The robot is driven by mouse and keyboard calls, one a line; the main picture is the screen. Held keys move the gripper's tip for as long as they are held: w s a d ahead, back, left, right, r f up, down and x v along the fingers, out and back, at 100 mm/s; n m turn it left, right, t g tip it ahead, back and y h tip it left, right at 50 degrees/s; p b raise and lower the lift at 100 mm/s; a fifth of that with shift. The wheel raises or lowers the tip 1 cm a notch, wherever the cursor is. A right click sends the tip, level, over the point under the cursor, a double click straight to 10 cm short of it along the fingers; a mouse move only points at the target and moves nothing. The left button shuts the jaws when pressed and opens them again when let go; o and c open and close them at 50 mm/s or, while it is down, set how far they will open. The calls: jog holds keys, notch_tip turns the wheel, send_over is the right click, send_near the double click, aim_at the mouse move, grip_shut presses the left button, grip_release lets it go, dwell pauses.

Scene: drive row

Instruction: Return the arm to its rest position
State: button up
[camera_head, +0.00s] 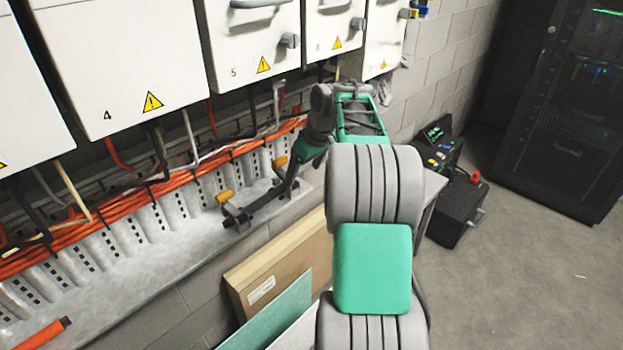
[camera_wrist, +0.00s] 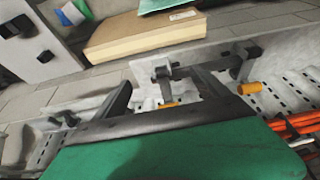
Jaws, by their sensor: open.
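My gripper (camera_head: 254,190) is open and empty at the end of my green and grey arm, left of the arm's far links in the head view. I cannot tell whether the fingers touch the ledge. My arm is stretched forward from the bottom of the head view.
White drive cabinets (camera_head: 118,55) hang above the orange cables (camera_head: 165,187). Below the ledge lean a cardboard box (camera_head: 277,266) and flat panels (camera_head: 276,315). A black case (camera_head: 455,208) with a red knob and a dark server rack (camera_head: 565,110) stand right. Floor at lower right is clear.

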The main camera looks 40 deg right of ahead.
jog(key=s, duration=0.2)
jog(key=shift+s+d, duration=0.25)
jog(key=shift+s, duration=0.15)
jog(key=s+a+f+m+g, duration=0.3)
jog(key=s+a+f+m, duration=0.2)
jog(key=s+f+m, duration=0.55)
jog(key=s+a+r+n+h+p, duration=0.15)
jog(key=s+a+n, duration=0.25)
jog(key=s+a, duration=0.75)
jog(key=w+a+r+n+t, duration=0.2)
jog(key=a+r+n, duration=0.2)
jog(key=a+r, duration=0.3)
jog(key=a, duration=0.4)
jog(key=shift+w+r+y, duration=0.2)
jog(key=shift+w+y, duration=0.15)
jog(key=shift+w, duration=0.05)
